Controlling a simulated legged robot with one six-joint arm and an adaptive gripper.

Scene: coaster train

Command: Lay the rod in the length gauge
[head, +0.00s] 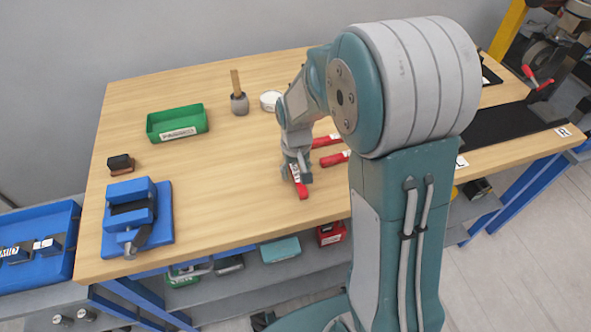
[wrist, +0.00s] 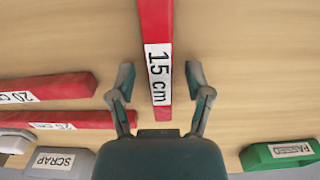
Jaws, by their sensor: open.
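A red rod labelled 15 cm (wrist: 155,25) lies on the wooden table; its near end also shows in the head view (head: 299,187). My gripper (wrist: 159,75) is open above it, with one finger on each side and a gap to the rod on both sides. In the head view my gripper (head: 297,170) is low over the front of the table. Two other red rods, labelled 20 cm (wrist: 60,88) and 25 cm (wrist: 75,119), lie to the left in the wrist view. I cannot tell for sure which fixture is the length gauge.
A green PASSED tray (head: 160,128) and a blue vise (head: 130,212) stand on the left. A grey SCRAP bin (wrist: 85,160) shows in the wrist view. A long black fixture (head: 500,128) lies at the right. My arm hides the table's middle right.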

